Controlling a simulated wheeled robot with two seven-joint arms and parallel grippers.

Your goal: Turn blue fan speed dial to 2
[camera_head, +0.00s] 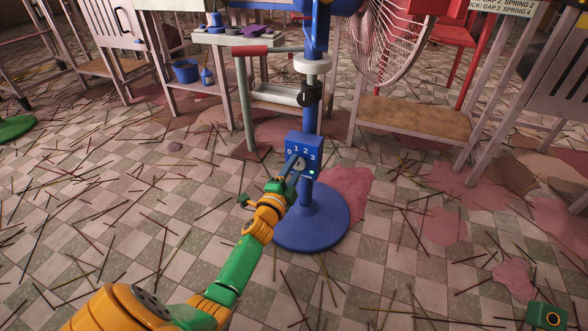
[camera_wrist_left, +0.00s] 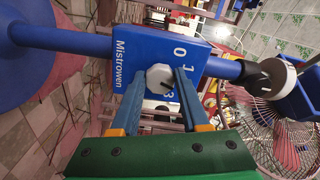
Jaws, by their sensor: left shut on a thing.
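The blue fan (camera_head: 313,190) stands upright on a round base (camera_head: 325,230). Its blue control box (camera_head: 294,142) carries the numbers 0, 1, 2 and 3 around a pale dial. In the left wrist view the box (camera_wrist_left: 128,55) reads "Mistrowen", and the white, many-sided dial (camera_wrist_left: 159,77) has a dark mark pointing towards the numbers' side; the exact number is unclear. My left gripper (camera_head: 298,165) is at the dial. In the left wrist view, its blue fingers (camera_wrist_left: 161,72) are on either side of the dial, shut on it. The 2 is partly hidden there by a finger.
Thin sticks lie scattered over the tiled floor (camera_head: 120,240), with reddish patches.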

